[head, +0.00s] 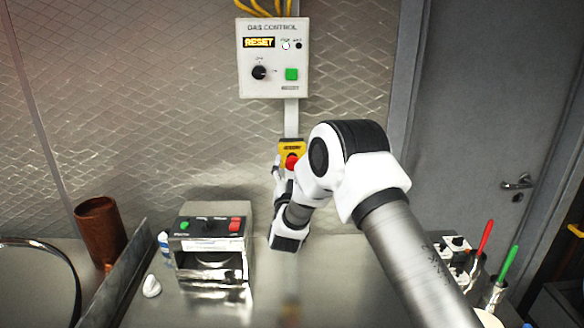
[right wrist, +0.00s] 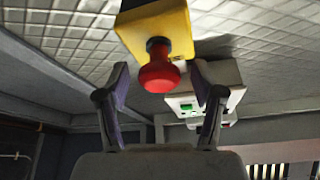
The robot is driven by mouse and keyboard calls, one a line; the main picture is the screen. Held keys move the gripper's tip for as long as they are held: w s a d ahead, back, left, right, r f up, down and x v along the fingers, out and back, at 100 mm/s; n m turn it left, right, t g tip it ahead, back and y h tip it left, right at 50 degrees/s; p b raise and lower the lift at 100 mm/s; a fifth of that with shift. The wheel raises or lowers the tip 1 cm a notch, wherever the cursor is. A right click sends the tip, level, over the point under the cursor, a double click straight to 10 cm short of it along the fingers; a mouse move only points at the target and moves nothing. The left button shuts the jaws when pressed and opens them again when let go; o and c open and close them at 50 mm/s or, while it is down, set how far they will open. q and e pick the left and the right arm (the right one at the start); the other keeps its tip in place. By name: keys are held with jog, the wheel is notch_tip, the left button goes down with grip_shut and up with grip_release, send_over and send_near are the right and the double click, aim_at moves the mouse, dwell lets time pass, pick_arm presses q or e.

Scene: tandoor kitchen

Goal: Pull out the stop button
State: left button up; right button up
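The stop button is a red mushroom knob (head: 291,162) on a yellow box (head: 292,147) fixed to the wall below the control panel. In the right wrist view the red knob (right wrist: 158,74) hangs from the yellow box (right wrist: 157,35) on a short dark stem. My right gripper (head: 281,168) is at the button in the head view, partly hidden by its own arm. In the right wrist view my right gripper (right wrist: 160,80) is open, with one finger on each side of the knob and a visible gap to both. My left gripper is not in view.
A gas control panel (head: 273,80) with a lit RESET display is on the wall above. A metal machine (head: 211,240) with green and red buttons stands on the counter, beside a copper cup (head: 101,232). Several utensils in holders stand at right, near a grey door (head: 480,120).

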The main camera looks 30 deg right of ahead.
jog(key=v, duration=1.2)
